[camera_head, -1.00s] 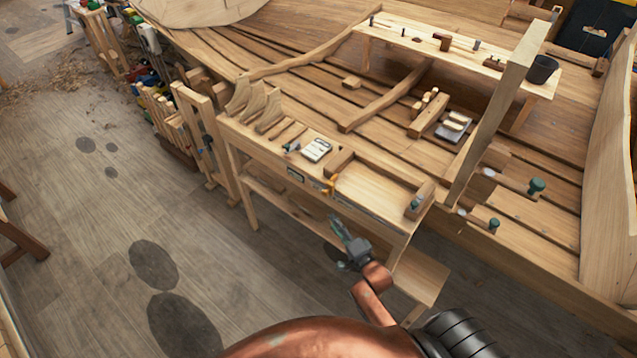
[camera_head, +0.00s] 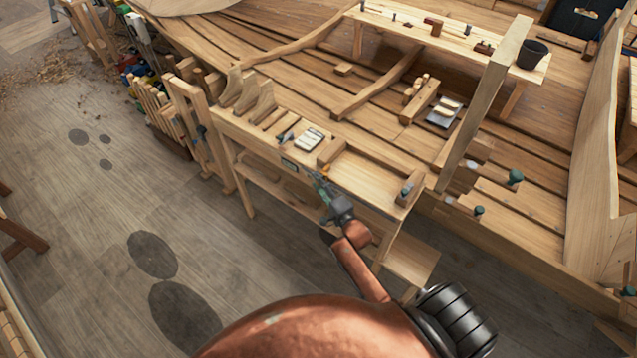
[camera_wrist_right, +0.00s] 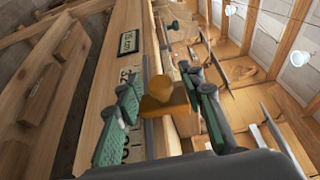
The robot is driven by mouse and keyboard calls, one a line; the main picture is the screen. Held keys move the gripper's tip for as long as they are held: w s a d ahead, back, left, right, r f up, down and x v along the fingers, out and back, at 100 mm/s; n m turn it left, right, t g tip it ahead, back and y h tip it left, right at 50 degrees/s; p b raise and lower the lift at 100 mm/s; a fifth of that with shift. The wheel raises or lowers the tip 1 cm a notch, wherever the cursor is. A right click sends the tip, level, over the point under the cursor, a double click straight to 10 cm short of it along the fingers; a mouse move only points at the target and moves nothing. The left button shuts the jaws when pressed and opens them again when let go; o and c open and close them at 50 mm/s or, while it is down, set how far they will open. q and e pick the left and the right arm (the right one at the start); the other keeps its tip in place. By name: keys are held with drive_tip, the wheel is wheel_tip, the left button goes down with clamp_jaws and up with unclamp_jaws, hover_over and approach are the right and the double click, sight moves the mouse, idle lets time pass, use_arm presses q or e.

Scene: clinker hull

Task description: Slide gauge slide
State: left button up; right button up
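The gauge slide shows as an orange-yellow knob (camera_wrist_right: 166,97) on a metal strip along the bench edge in the right wrist view. In the head view only a bit of the slide (camera_head: 325,169) shows at the bench's front edge, beside my right gripper (camera_head: 322,184). In the wrist view my right gripper (camera_wrist_right: 161,86) is open, with one green-padded finger on each side of the knob. Gaps show between the fingers and the knob. A printed scale (camera_wrist_right: 128,75) runs along the strip, partly hidden by the left finger. My left gripper is not in view.
A framed label (camera_wrist_right: 128,42) sits on the bench face beyond the knob. The workbench (camera_head: 365,179) carries a white card (camera_head: 309,139), wooden blocks and upright wooden pieces. An upright post (camera_head: 485,105) stands to the right.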

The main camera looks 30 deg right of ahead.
drive_tip(key=shift+c, duration=0.6)
clamp_jaws()
